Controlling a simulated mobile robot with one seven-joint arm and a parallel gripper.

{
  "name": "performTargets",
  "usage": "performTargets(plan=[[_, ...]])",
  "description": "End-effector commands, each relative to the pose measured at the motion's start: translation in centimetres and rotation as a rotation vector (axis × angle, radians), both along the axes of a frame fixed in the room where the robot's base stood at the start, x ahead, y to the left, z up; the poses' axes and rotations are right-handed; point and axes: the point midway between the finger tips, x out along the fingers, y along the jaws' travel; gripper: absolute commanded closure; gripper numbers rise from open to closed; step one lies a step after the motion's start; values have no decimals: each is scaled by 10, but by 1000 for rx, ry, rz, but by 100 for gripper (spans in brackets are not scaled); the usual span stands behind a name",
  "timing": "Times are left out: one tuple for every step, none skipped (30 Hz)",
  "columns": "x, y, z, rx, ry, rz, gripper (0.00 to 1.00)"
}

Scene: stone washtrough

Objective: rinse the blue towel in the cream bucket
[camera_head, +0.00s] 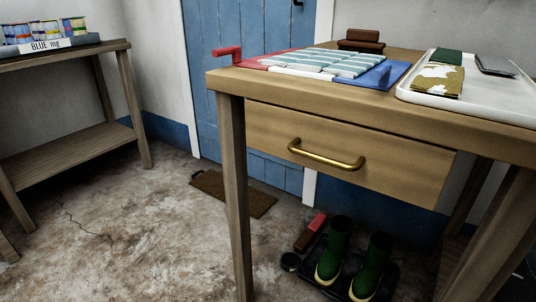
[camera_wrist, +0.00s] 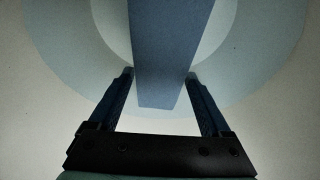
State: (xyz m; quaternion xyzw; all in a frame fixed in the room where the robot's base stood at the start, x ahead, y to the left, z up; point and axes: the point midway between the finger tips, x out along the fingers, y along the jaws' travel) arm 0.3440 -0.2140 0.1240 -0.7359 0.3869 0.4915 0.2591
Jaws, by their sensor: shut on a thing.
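In the wrist view my gripper (camera_wrist: 160,74) is shut on a flat blue strip of cloth (camera_wrist: 168,35), which looks like the blue towel. The strip runs between the two fingers and on past the top edge of the picture, so its far end is out of view. Behind it are pale round rings (camera_wrist: 62,35), bluish outside and whiter inside. I cannot tell whether they are the cream bucket. The head view shows neither my gripper nor the cream bucket.
In the head view a wooden table (camera_head: 225,82) with a brass-handled drawer (camera_head: 350,150) stands at right. Green boots (camera_head: 335,250) stand below. A shelf (camera_head: 70,150) is at left.

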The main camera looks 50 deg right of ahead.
Motion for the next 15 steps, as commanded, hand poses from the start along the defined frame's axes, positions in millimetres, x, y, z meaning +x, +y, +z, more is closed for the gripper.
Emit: performTargets(plan=[[1, -1, 1, -2, -2, 0, 98], [1, -1, 0, -2, -2, 0, 98], [1, -1, -2, -2, -2, 0, 98], [1, -1, -4, -2, -2, 0, 98], [1, -1, -6, -2, -2, 0, 98], [1, -1, -9, -2, -2, 0, 98], [1, -1, -12, -2, -2, 0, 98], [1, -1, -14, -2, -2, 0, 98], [1, 0, -17, -1, -2, 0, 98], [1, 0, -19, -1, -2, 0, 98], [1, 0, -20, -1, -2, 0, 98], [1, 0, -21, -1, -2, 0, 98], [1, 0, -21, -1, -2, 0, 98], [1, 0, -20, -1, -2, 0, 98], [1, 0, -20, 0, -1, 0, 98]])
